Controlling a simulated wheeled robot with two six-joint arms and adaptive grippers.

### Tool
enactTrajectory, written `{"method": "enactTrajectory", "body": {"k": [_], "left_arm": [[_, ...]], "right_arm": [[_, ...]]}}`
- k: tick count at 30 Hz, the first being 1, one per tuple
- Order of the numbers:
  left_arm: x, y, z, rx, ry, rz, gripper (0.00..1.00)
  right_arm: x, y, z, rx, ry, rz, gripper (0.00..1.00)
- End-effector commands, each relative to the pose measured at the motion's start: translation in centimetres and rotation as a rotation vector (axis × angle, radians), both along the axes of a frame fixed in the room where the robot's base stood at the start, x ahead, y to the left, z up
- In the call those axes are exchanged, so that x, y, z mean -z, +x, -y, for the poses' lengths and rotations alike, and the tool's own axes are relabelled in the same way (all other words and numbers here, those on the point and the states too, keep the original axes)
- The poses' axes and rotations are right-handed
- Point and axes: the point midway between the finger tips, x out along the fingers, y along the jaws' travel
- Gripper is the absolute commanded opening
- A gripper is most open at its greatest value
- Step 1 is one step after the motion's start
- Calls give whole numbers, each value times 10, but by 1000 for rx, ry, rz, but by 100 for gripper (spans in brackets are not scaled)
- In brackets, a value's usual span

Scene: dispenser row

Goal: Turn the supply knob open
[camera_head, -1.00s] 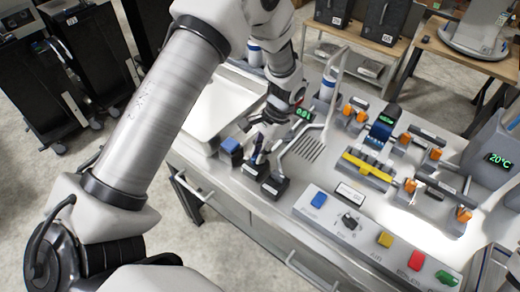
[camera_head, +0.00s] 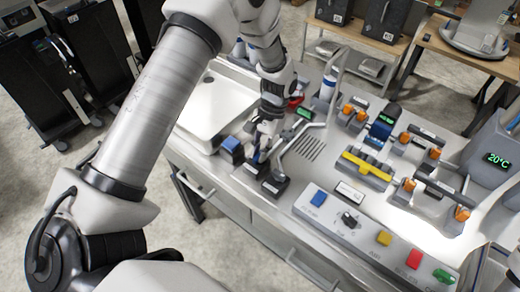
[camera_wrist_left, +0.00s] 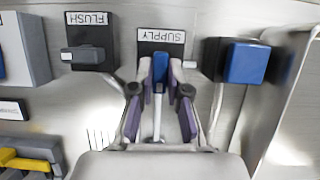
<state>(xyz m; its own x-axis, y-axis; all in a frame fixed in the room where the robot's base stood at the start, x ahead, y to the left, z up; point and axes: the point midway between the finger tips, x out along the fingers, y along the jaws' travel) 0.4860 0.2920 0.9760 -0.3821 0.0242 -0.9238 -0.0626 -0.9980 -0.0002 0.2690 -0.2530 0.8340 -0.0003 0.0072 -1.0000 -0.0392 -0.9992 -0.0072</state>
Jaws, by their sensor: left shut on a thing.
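The supply knob (camera_wrist_left: 160,69) is a blue lever on a black block under an upside-down SUPPLY label (camera_wrist_left: 161,36) in the left wrist view. My left gripper (camera_wrist_left: 160,72) has its two purple-padded fingers on either side of the lever, shut on it. In the head view my left gripper (camera_head: 257,158) points down at the black blocks along the bench's front left. There the fingers and wrist hide most of the knob, so its angle is hard to tell. My right gripper is not in view.
The FLUSH knob (camera_wrist_left: 82,54) sits close beside the supply block. A blue-capped block (camera_wrist_left: 246,62) stands on the other side. A metal spout (camera_head: 301,137), a white basin (camera_head: 212,108) and a button panel (camera_head: 365,236) are nearby.

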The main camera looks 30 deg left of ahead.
Motion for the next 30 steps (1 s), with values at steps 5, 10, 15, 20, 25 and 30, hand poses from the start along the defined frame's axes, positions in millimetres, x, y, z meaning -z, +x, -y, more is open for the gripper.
{"method": "enactTrajectory", "body": {"k": [5, 10, 15, 20, 25, 30], "left_arm": [[2, -3, 0, -2, -1, -7, 41], [1, -1, 0, 0, -1, -4, 41], [-4, 1, 0, 0, 0, -1, 41], [-30, 13, 1, 0, 0, 3, 41], [-71, 30, 2, 0, 0, 3, 41], [-101, 42, 3, -1, -1, 0, 41]], "right_arm": [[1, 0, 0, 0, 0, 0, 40], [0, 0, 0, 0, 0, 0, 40], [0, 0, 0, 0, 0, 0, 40], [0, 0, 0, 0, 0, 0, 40], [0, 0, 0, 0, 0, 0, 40], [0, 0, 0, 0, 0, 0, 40]]}}
